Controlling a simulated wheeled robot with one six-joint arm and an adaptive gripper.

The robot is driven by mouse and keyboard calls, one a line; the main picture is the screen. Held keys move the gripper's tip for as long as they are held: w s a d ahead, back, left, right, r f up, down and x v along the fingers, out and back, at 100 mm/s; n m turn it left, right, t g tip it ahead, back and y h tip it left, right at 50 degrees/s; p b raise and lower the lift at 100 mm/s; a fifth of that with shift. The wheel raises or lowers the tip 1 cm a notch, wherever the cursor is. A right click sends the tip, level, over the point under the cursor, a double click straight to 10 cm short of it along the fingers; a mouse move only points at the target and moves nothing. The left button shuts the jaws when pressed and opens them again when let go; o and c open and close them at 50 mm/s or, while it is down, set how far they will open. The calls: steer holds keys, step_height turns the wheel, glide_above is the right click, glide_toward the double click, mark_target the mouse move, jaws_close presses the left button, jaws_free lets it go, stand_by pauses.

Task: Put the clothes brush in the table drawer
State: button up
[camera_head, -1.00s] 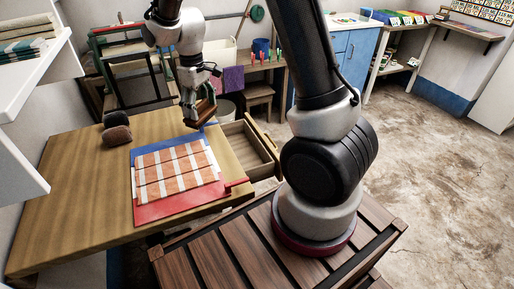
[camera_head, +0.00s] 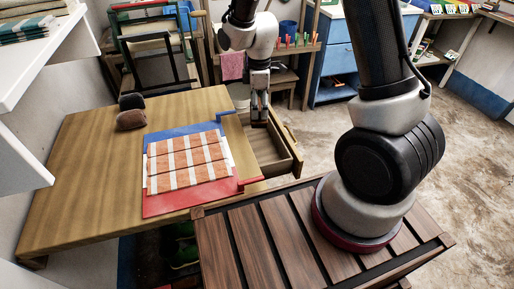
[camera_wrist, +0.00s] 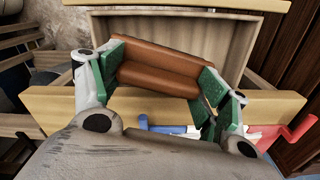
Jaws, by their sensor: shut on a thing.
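The clothes brush (camera_wrist: 158,68) is a brown block held between the green pads of my gripper (camera_wrist: 160,78) in the wrist view. My gripper (camera_head: 260,118) shows in the head view above the table drawer (camera_head: 272,150), near its far end, with the brush mostly hidden there. The drawer is pulled out from the right side of the wooden table (camera_head: 90,185). In the wrist view the drawer's pale interior (camera_wrist: 215,35) lies behind the brush. I cannot tell whether the brush touches the drawer floor.
A folding board with red and blue edges (camera_head: 190,205) lies on the table with an orange-and-white checked cloth (camera_head: 188,163). A white shelf (camera_head: 40,45) stands at left.

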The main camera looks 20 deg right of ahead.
steer(key=shift+s+d+f+n, duration=0.1)
steer(key=shift+s+f+n, duration=0.6)
steer(key=shift+s+n, duration=0.4)
steer(key=shift+s+f+n, duration=0.1)
steer(key=shift+f+n, duration=0.25)
steer(key=shift+n, duration=0.05)
glide_above(262, 147)
step_height(262, 147, down, 10)
steer(key=shift+r, duration=0.15)
steer(key=o, duration=1.1)
steer(key=shift+c, duration=0.2)
